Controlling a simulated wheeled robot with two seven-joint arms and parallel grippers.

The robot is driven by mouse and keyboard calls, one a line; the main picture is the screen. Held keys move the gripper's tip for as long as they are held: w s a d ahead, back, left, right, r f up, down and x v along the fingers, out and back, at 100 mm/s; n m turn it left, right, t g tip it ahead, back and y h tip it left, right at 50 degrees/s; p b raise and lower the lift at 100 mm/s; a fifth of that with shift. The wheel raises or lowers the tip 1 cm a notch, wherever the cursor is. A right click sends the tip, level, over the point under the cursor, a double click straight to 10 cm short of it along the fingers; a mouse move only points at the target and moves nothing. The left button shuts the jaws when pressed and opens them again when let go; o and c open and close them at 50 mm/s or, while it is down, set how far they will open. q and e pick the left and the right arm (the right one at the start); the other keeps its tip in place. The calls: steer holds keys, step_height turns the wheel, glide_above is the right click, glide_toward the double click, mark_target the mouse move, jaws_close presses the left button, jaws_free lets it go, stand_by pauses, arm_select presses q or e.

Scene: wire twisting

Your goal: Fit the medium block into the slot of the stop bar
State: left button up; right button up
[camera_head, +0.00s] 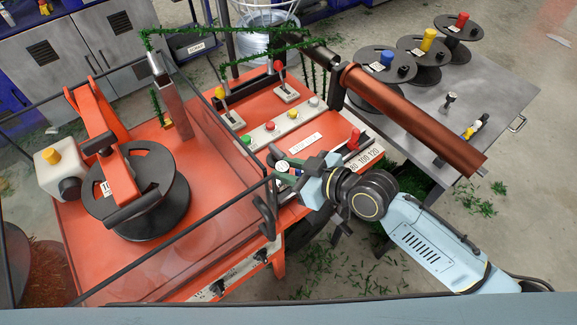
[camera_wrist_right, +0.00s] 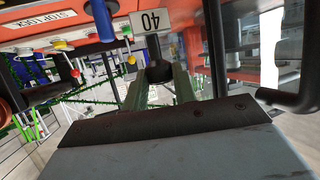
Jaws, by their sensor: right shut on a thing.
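My right gripper (camera_head: 290,166) is low over the front right part of the orange machine. In the right wrist view its green fingers (camera_wrist_right: 160,88) are closed around a black round knob (camera_wrist_right: 158,72). A pale plate marked 40 (camera_wrist_right: 151,22) sits just beyond the knob; together they look like the medium block, though I cannot tell for certain that they are one piece. The stop bar and its slot are not clearly made out; the gripper covers part of that area. A pale strip marked 80 100 120 (camera_head: 365,161) lies right of the gripper. My left gripper is not in view.
A copper-coloured roller (camera_head: 410,115) juts out to the right. A black reel (camera_head: 145,195) stands at left. A side table (camera_head: 500,95) holds several spools.

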steer(key=shift+f+b, duration=1.65)
steer(key=shift+f, duration=0.75)
steer(key=shift+f, duration=0.25)
steer(key=o, duration=1.1)
steer(key=p+v, duration=0.1)
steer(key=v, duration=1.2)
steer(key=shift+s+d+r, duration=0.1)
steer(key=shift+s, duration=0.1)
